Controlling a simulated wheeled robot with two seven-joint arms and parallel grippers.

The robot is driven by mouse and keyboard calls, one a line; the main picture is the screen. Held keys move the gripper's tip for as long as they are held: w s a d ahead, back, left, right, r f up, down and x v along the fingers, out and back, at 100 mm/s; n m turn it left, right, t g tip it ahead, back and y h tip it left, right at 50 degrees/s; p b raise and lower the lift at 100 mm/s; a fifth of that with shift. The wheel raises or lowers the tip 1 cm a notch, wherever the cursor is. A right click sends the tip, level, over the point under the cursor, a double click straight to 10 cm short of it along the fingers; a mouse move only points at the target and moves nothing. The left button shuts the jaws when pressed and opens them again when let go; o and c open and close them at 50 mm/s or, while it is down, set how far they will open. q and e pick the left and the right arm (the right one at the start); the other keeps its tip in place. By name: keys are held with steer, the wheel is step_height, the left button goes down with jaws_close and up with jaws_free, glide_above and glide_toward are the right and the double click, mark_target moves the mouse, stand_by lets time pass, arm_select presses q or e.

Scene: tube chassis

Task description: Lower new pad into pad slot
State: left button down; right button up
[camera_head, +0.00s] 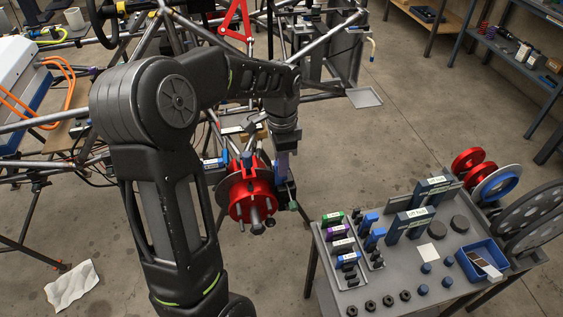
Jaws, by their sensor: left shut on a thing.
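My left gripper (283,172) points down at the right side of the red wheel hub (243,203) with its disc and studs. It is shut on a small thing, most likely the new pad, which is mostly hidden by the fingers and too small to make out. The dark bracket (291,195) beside the disc, below the fingers, seems to be where the pad slot is; the slot itself cannot be made out. I cannot tell whether the held pad touches it. My right gripper is not in view.
A grey parts cart (400,268) with labelled blocks, pucks and a blue bin (482,262) stands at the right. The tube chassis (190,52) fills the back left. Shelves (508,50) are at the far right. A white cloth (70,285) lies on the floor.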

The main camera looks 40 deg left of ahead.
arm_select(q)
steer(key=shift+f, duration=0.1)
steer(key=shift+f+b, duration=1)
steer(key=shift+f, duration=0.45)
steer(key=shift+r, duration=0.15)
steer(key=shift+r+p, duration=0.85)
steer(key=shift+r, duration=0.05)
stand_by(0.4)
steer(key=shift+r+p, duration=0.1)
steer(key=shift+p, duration=0.2)
steer(key=shift+r+p, duration=0.4)
